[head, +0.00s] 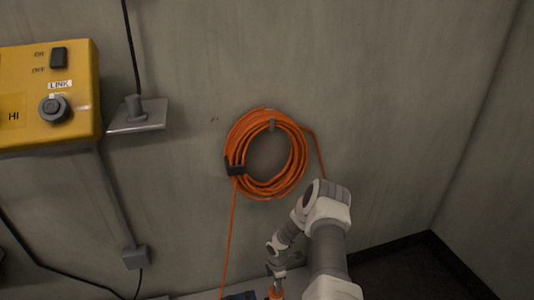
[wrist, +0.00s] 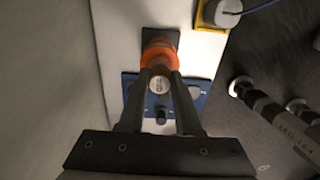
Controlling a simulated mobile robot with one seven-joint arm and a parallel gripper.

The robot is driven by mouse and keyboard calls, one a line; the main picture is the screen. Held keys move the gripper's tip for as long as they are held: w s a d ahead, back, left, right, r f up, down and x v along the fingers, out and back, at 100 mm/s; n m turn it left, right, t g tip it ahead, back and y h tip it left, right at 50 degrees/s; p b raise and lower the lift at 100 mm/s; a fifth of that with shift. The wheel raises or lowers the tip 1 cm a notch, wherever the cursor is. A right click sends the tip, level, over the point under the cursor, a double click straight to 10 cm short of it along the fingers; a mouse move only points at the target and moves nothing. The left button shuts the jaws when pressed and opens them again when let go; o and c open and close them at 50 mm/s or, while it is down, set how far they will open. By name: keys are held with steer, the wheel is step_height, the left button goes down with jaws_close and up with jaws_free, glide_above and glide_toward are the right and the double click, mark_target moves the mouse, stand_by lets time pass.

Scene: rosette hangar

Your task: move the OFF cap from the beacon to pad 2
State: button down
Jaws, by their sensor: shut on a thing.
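My gripper (wrist: 160,76) has its two fingers closed around a pale round cap (wrist: 159,85) with small writing that I cannot read. An orange body, seemingly the beacon (wrist: 158,56), shows right beyond the fingertips over a dark square. I cannot tell whether the cap touches it. In the head view my gripper (head: 275,274) is low in the picture, with a bit of orange (head: 276,292) just below it; the cap cannot be made out there. No pad marked 2 can be made out in either view.
A blue panel (wrist: 130,82) with a dark knob lies on a pale surface under my gripper. A yellow item (wrist: 207,14) with a blue cord is at upper right. A coiled orange cable (head: 240,140) and a yellow control box (head: 80,110) are on the wall.

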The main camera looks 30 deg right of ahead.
steer(key=shift+r+p, duration=1.25)
steer(key=shift+r, duration=1.15)
steer(key=shift+s+a+f+n, duration=1.05)
steer(key=shift+a+f, duration=1)
steer(key=shift+f, duration=0.4)
steer(key=shift+s+a+f+n, duration=1.05)
steer(key=shift+a+f, duration=0.95)
steer(key=shift+f, duration=0.5)
steer(key=shift+s+a+f+n, duration=0.9)
steer(key=shift+s+a+f, duration=0.3)
steer(key=shift+a+f, duration=1.05)
steer(key=shift+d+f, duration=0.2)
steer(key=shift+b, duration=0.75)
steer(key=shift+f+b, duration=0.5)
steer(key=shift+b, duration=0.25)
